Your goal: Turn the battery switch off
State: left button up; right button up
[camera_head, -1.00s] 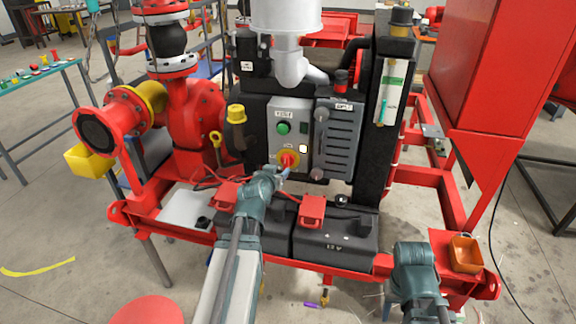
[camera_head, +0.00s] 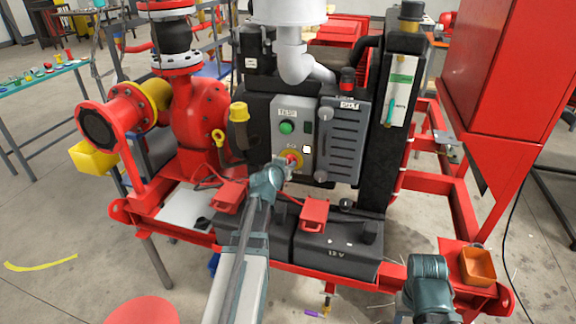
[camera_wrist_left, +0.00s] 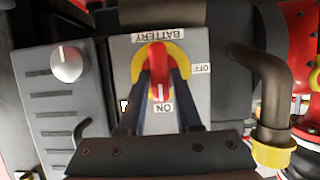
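The battery switch (camera_head: 292,159) is a red handle on a yellow disc, on the lower part of a grey panel. In the left wrist view, which is upside down, its red handle (camera_wrist_left: 157,62) lines up with the ON label; the OFF label (camera_wrist_left: 203,69) is to the side. My left gripper (camera_head: 284,172) is at the switch. In the wrist view its two dark fingers (camera_wrist_left: 161,80) stand on either side of the handle, seemingly open, with contact unclear. My right gripper (camera_head: 430,285) is low at the right, its fingers hidden.
A green button (camera_head: 287,127) sits above the switch. A grey ribbed box (camera_head: 341,145) is beside the panel. Black batteries (camera_head: 335,247) with red terminal covers lie below. A brown elbow pipe (camera_wrist_left: 270,85) is close to the fingers' right in the wrist view. An orange bin (camera_head: 478,267) is at right.

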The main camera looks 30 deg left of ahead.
pick_arm(q)
grip_shut()
jog(key=shift+s+a+f+n+t+h+b, duration=0.1)
jog(key=shift+a+f+n+t+h+b, duration=0.15)
jog(key=shift+n+t+h+b, duration=1.2)
jog(key=shift+s+a+f+n+t+h+b, duration=0.2)
jog(key=shift+n+h+b, duration=0.35)
jog(key=shift+n+b, duration=1.9)
jog(key=shift+w+a+f+n+t+h+b, duration=0.2)
jog(key=shift+n+t+h+b, duration=0.7)
jog(key=shift+n, duration=1.9)
jog(key=shift+s+d, duration=0.1)
jog(key=shift+s, duration=0.05)
jog(key=shift+o, duration=2.3)
grip_release()
